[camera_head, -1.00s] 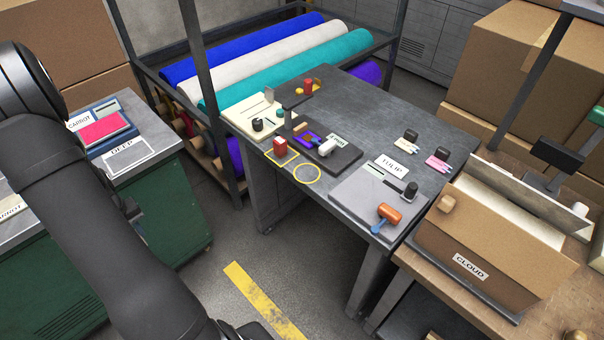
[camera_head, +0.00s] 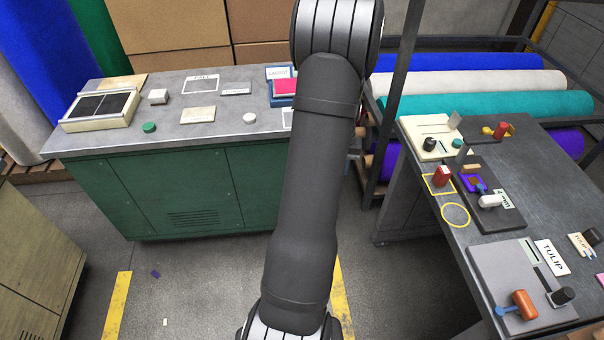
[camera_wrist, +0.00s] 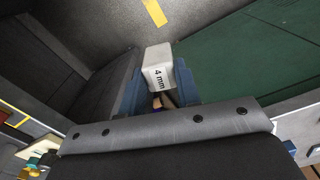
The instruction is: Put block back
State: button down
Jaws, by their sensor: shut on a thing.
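A pale grey-white block (camera_wrist: 158,58) marked "4 mm" sits between the blue fingers of my gripper (camera_wrist: 159,82) in the wrist view. My gripper is shut on it, and grey floor and a green cabinet side show beyond the block. In the head view my arm (camera_head: 310,190) crosses the middle of the picture and hides most of the gripper and the block.
The right table (camera_head: 555,160) carries several small boards and tools. A rack post (camera_head: 400,90) stands between them. Floor is open in front.

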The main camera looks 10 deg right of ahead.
jog(key=s+d+r+m, duration=0.2)
jog(key=s+d, duration=0.4)
jog(key=d, duration=0.4)
jog(key=s+d+r+m, duration=0.2)
jog(key=s+d+r, duration=0.3)
jog(key=d, duration=0.5)
jog(key=s+d+r+m, duration=0.1)
jog(key=s+d+r, duration=0.3)
jog(key=s+d, duration=0.4)
jog(key=shift+s+d+m, duration=0.2)
jog(key=shift+d+m, duration=0.2)
jog(key=shift+d, duration=0.5)
jog(key=shift+f, duration=3.05)
jog(key=shift+f, duration=0.45)
jog(key=c, duration=1)
grip_release()
jog(key=shift+o, duration=0.2)
notch_tip(320, 180, up, 17)
jog(key=shift+r, duration=0.2)
